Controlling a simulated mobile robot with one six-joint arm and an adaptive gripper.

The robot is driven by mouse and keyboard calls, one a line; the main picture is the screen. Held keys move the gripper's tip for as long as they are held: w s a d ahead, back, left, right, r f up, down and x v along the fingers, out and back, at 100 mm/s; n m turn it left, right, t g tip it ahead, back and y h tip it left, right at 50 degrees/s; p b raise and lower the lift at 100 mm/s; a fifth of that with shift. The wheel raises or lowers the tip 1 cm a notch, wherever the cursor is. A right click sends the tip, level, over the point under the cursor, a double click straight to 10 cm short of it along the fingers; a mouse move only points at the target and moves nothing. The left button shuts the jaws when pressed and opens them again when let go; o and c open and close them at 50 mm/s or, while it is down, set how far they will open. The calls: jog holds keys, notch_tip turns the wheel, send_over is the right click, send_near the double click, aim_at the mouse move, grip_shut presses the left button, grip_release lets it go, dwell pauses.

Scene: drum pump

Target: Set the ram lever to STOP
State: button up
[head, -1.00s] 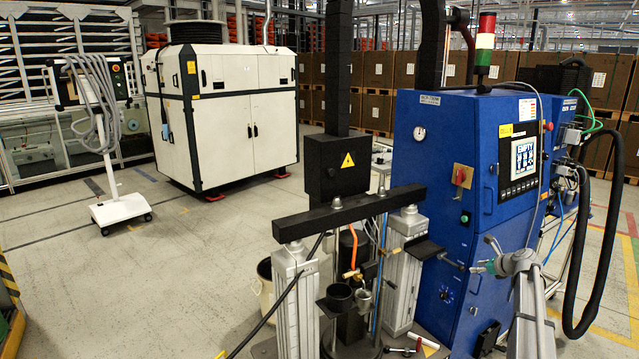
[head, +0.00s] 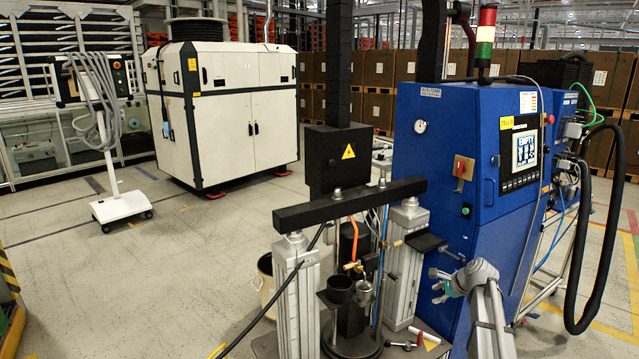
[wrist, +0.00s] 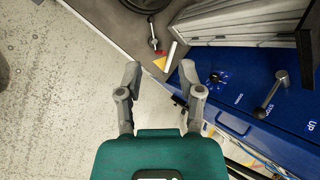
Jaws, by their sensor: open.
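The ram lever (wrist: 271,94) is a grey metal arm with a rounded end, on the blue panel at the right of the wrist view. The labels DOWN (wrist: 238,98), STOP (wrist: 271,107) and UP (wrist: 312,125) are printed near it. Its exact setting is hard to tell. In the head view the lever (head: 453,254) shows small on the blue cabinet's front, just above my gripper (head: 438,286). In the wrist view my gripper (wrist: 160,74) is open and empty, to the left of the lever and apart from it.
A black dial knob (wrist: 214,78) sits on the panel between my gripper and the lever. A blue handle (wrist: 232,124) is below it. A black bracket (head: 425,241) and the grey press column (head: 403,270) stand left of the lever. The floor (wrist: 50,90) is clear.

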jog(key=s+a+f+n+g+h+b, duration=0.2)
jog(key=s+a+f+n, duration=0.2)
jog(key=s+a+n, duration=0.45)
jog(key=s+a+f+n+g+h+b, duration=0.15)
jog(key=s+a+f+n, duration=0.3)
jog(key=s, duration=0.65)
jog(key=s+a+f+n+g+h+b, duration=0.1)
jog(key=s+a+f+n+g+b, duration=0.2)
jog(key=s+a+n, duration=0.55)
notch_tip(320, 180, up, 17)
jog(key=d+m+p, duration=0.1)
jog(key=m+p, duration=0.1)
jog(key=p, duration=1.5)
jog(key=shift+s+r, duration=0.15)
jog(key=shift+s, duration=0.2)
jog(key=shift+d, duration=0.15)
